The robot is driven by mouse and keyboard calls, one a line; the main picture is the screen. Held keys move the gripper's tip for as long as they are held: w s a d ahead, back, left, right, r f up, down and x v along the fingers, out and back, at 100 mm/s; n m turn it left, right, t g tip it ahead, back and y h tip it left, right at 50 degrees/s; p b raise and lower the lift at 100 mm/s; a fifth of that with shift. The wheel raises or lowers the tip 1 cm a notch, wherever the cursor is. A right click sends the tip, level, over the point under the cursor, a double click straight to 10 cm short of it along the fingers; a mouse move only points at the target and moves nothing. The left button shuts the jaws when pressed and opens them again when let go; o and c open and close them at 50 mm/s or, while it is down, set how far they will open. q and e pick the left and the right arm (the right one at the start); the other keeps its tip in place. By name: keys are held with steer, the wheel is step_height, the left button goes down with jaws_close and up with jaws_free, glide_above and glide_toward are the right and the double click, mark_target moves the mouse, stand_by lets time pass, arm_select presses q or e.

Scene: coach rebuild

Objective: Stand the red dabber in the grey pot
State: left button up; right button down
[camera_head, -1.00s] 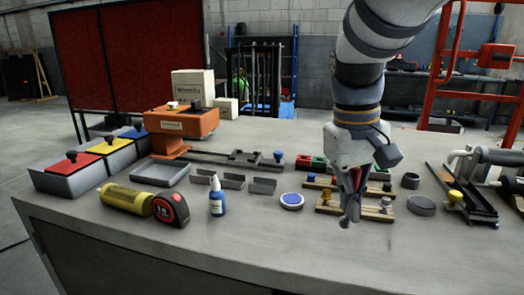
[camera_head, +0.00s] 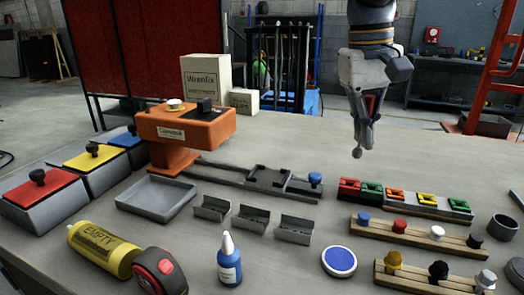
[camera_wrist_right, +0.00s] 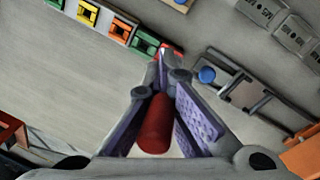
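My right gripper (camera_head: 364,135) is raised above the back of the table. In the right wrist view its purple-padded fingers are closed around a dark red cylinder, the red dabber (camera_wrist_right: 156,125); a strip of red also shows between the fingers in the head view. Its far end is hidden by the fingers. The grey pot (camera_head: 502,228) stands upright on the table at the right, nearer the front than the gripper and well apart from it. My left gripper is not in view.
Two wooden racks with coloured knobs (camera_head: 418,235) (camera_head: 432,276) stand left of the pot. A row of coloured blocks (camera_head: 441,207) lies behind. A round grey tin (camera_head: 514,270) is cut off at right. A blue bottle (camera_head: 229,262) and blue-topped disc (camera_head: 339,261) stand in front.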

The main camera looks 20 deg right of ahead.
steer(key=w+f, duration=0.4)
steer(key=w+f+b, duration=0.1)
steer(key=w+f, duration=0.2)
steer(key=shift+d, duration=0.25)
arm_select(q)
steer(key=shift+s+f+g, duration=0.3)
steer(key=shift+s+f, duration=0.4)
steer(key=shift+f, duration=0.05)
arm_select(e)
steer(key=shift+w+f, duration=0.15)
steer(key=shift+f, duration=0.8)
steer(key=shift+w+f, duration=0.15)
steer(key=shift+f, duration=0.75)
steer(key=shift+f, duration=0.1)
steer(key=c, duration=1.8)
jaws_free()
